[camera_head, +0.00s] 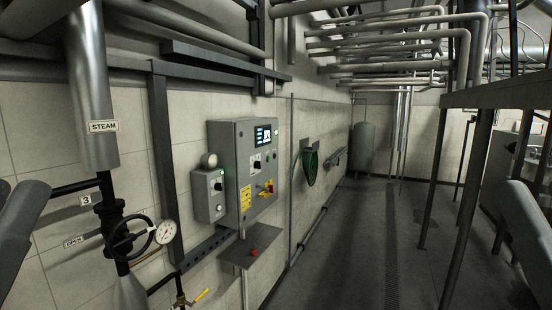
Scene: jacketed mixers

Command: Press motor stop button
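A grey control cabinet (227,165) is on the left wall, with a lit screen (263,135), a small dark switch (256,163), a green lamp and a red-and-yellow rotary handle (266,188). A smaller grey box (207,194) is fixed at its left side, with a dark knob, a green light and a round fitting on top. A small red part (254,253) shows at the grey shelf below the cabinet. Labels are too small to read, so I cannot tell which control is the motor stop button. Parts of my arms show at both side edges; neither gripper is in view.
A steam pipe (91,90) with a handwheel valve (132,238) and gauge (166,232) stands at the left. A grey shelf (250,245) juts out below the cabinet. A green hose (310,165) hangs beyond it. The floor (365,250) ahead is open; posts and a platform (500,95) are at right.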

